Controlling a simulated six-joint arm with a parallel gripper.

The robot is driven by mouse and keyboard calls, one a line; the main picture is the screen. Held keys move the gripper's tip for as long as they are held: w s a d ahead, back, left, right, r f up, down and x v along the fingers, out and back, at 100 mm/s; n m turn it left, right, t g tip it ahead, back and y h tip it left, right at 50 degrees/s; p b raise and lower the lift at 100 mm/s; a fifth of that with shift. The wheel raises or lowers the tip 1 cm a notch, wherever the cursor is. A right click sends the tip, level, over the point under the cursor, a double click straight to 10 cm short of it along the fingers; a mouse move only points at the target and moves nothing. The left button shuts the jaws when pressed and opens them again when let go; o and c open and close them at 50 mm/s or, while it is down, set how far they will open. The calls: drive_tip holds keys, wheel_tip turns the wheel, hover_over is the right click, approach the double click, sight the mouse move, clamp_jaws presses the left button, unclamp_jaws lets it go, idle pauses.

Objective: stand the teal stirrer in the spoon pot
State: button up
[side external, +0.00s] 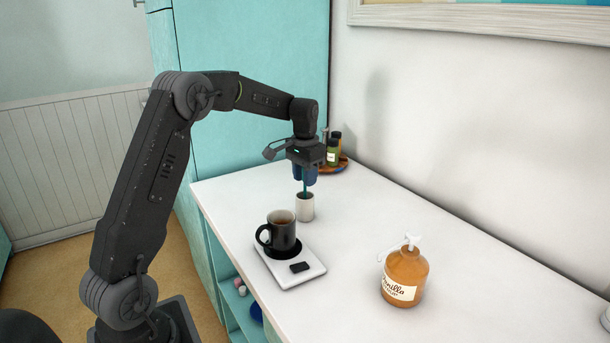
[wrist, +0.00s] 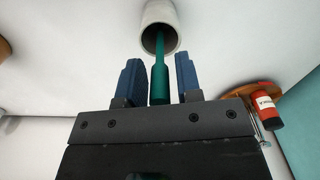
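The teal stirrer (side external: 304,188) stands upright with its lower end inside the mouth of the white spoon pot (side external: 305,209). In the wrist view the stirrer (wrist: 160,82) runs between my fingers into the pot (wrist: 158,10). My gripper (side external: 305,180) points down above the pot. In the wrist view its blue fingers (wrist: 158,62) are apart, with a gap on each side of the stirrer. Whether the stirrer's tip rests on the pot's floor is hidden.
An amber vanilla bottle (side external: 405,276) stands to the right. A wooden tray (side external: 340,167) with small bottles sits behind. The counter between is clear.

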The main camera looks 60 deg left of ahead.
drive_tip(key=shift+o, duration=0.7)
wheel_tip(320, 180, up, 12)
drive_tip(key=shift+r, duration=0.15)
drive_tip(key=s+d+r+m+t, duration=0.1)
drive_tip(key=s+d+r+t, duration=0.25)
drive_tip(key=s+d, duration=1)
drive_tip(key=s+d+f+t, duration=0.2)
drive_tip(key=s+d+f, duration=0.6)
drive_tip(key=s+d, duration=0.2)
drive_tip(key=shift+s+d+m, duration=0.2)
drive_tip(key=shift+s+m, duration=0.2)
drive_tip(key=shift+s, duration=0.75)
